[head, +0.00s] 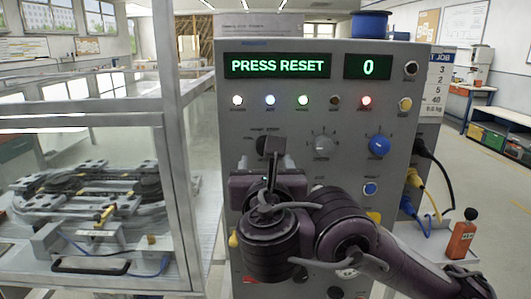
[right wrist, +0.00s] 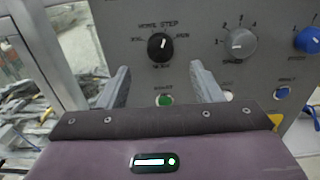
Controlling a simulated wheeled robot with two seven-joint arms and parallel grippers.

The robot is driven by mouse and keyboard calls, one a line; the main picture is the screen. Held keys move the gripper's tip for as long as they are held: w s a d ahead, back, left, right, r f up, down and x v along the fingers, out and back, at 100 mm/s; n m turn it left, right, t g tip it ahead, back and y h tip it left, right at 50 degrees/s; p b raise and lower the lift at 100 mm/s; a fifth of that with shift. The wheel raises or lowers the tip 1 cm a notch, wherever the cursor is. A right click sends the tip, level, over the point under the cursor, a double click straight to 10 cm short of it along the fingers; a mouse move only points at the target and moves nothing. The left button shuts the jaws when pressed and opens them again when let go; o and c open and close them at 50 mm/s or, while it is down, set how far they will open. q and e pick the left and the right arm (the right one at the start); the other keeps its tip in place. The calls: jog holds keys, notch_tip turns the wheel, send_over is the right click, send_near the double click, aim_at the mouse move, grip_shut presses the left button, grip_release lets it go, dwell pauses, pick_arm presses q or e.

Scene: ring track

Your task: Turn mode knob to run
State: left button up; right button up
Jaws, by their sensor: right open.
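The mode knob is a round black knob (right wrist: 160,47) on the grey control panel, with "HOME STEP" lettering above it and smaller labels around it. A small white mark shows on its right side; the exact setting is hard to read. In the head view the knob (head: 262,143) is partly hidden by my gripper. My right gripper (right wrist: 161,82) is open and empty, its two fingers pointing at the panel on either side of the knob and a little below it. It also shows in the head view (head: 266,163). My left gripper is not in view.
The display (head: 277,66) reads "PRESS RESET" and the counter (head: 367,67) reads 0. A grey knob (head: 323,144), a blue knob (head: 379,145) and a blue button (head: 370,189) lie to the right. A framed glass enclosure (head: 175,130) with a track stands on the left.

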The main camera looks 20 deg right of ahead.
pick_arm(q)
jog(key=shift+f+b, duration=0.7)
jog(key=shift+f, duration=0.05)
pick_arm(e)
jog(key=x, duration=0.7)
jog(key=shift+f, duration=0.1)
jog(key=shift+c, duration=0.5)
jog(key=c, duration=0.9)
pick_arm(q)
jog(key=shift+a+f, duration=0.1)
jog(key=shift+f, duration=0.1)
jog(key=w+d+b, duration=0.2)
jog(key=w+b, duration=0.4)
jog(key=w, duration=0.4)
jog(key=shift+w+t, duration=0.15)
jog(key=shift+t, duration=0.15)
pick_arm(e)
jog(key=shift+m, duration=4.6)
